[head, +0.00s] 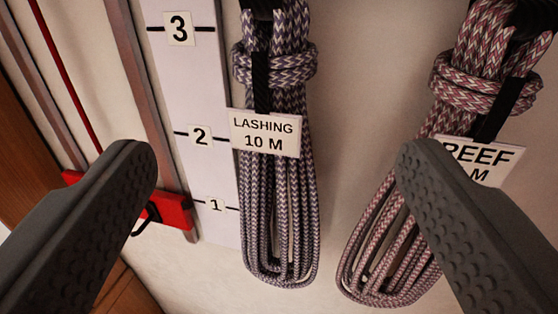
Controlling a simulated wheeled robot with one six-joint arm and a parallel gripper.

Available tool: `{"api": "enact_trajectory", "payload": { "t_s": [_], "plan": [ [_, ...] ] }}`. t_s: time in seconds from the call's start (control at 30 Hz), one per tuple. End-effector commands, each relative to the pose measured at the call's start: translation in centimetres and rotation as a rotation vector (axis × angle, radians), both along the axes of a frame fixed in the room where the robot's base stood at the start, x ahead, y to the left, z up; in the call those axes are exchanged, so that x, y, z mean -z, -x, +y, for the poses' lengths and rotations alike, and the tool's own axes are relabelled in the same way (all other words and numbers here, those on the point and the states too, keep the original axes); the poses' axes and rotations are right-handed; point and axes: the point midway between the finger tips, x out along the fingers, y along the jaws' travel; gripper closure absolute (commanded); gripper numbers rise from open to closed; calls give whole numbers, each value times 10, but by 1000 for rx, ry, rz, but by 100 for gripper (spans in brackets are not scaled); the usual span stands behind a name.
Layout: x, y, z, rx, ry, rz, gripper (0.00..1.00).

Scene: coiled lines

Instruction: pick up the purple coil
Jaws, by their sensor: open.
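The purple coil (281,215) hangs upright on the pale wall near the middle of the view. It is a purple and white braided rope with wraps near its top, a black strap and a tag (265,133) reading "LASHING 10 M". My gripper (272,165) is open, with one dark grey finger on each side of the view. The purple coil shows between the two fingers, beyond them, with nothing held. How far the fingertips are from the coil is hard to tell.
A reddish and white coil (388,245) with a "REEF" tag (478,158) hangs at the right, partly behind my right finger. A white numbered scale board (192,90) stands left of the purple coil. A red block (172,211) sits low at the left.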

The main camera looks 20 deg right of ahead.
Motion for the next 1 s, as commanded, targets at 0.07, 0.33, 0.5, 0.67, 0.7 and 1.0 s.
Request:
{"api": "enact_trajectory", "payload": {
  "t_s": [0.07, 0.33, 0.5, 0.67, 0.7, 1.0],
  "plan": [
    [0, -13, -5, 0, 0, 1, 20],
    [0, -54, -18, 0, -1, 1, 20],
    [0, -73, -25, 0, -1, 0, 20],
    [0, -82, -28, 0, -1, 0, 20],
    [0, -82, -28, 0, -1, 0, 20],
    [-1, -104, -34, -1, -1, 1, 20]
  ]
}}
